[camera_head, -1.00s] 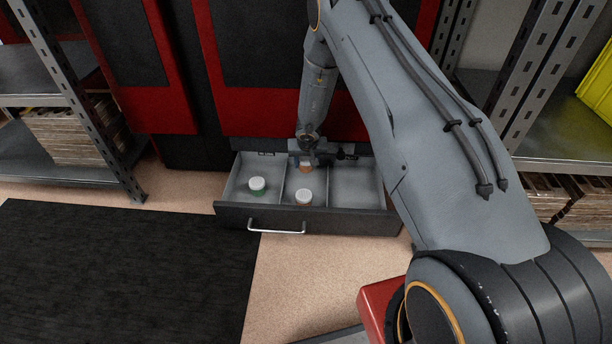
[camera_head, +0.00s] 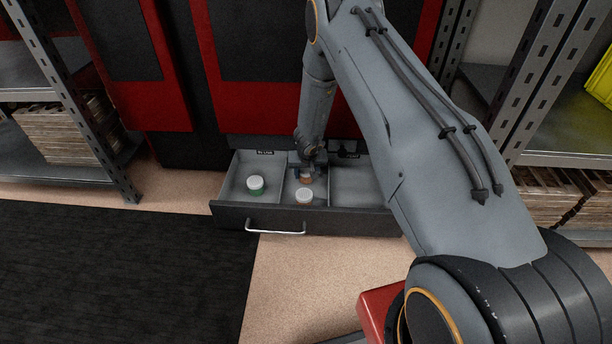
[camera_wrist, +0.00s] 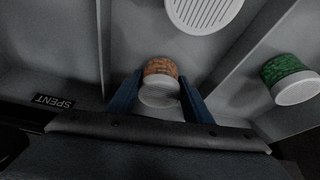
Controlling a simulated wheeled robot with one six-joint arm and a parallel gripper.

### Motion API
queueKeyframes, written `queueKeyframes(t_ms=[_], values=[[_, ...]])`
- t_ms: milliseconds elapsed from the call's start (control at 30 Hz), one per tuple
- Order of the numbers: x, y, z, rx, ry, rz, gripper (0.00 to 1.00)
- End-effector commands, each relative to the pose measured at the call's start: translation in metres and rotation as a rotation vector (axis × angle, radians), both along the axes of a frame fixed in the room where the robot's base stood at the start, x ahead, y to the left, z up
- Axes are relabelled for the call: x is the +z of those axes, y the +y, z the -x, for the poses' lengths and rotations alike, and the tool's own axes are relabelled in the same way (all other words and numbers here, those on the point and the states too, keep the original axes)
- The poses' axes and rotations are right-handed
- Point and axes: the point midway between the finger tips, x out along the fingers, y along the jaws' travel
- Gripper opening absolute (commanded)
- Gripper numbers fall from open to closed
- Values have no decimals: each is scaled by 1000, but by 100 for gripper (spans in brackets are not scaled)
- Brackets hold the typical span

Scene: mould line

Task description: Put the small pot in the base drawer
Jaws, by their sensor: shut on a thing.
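The base drawer (camera_head: 345,221) is pulled open and has three compartments. My gripper (camera_head: 306,176) is down inside the middle compartment. In the wrist view its blue fingers (camera_wrist: 158,98) are shut on a small pot (camera_wrist: 160,67) with an orange-brown band and a pale ridged lid; the pot also shows in the head view (camera_head: 306,180). I cannot tell whether it touches the drawer floor. A second pot with a white lid (camera_head: 304,195) stands in the same compartment nearer the drawer front; its lid looks larger in the wrist view (camera_wrist: 204,8).
A green pot with a white lid (camera_head: 256,186) stands in the left compartment. The right compartment (camera_head: 358,184) looks empty; a label reading SPENT (camera_wrist: 52,101) is at its back. Thin dividers flank my gripper. Metal shelves (camera_head: 60,100) stand at both sides.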

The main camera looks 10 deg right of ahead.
Motion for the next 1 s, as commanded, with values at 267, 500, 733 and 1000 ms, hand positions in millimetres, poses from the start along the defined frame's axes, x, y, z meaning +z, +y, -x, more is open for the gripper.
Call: queueKeyframes(t_ms=[267, 500, 733, 1000], values=[[-1, 0, 0, 0, -1, 0, 16], [-4, 0, 0, 0, 0, 0, 59], [-4, 0, 0, 0, 0, 0, 64], [8, 1, 3, 0, -1, 0, 64]])
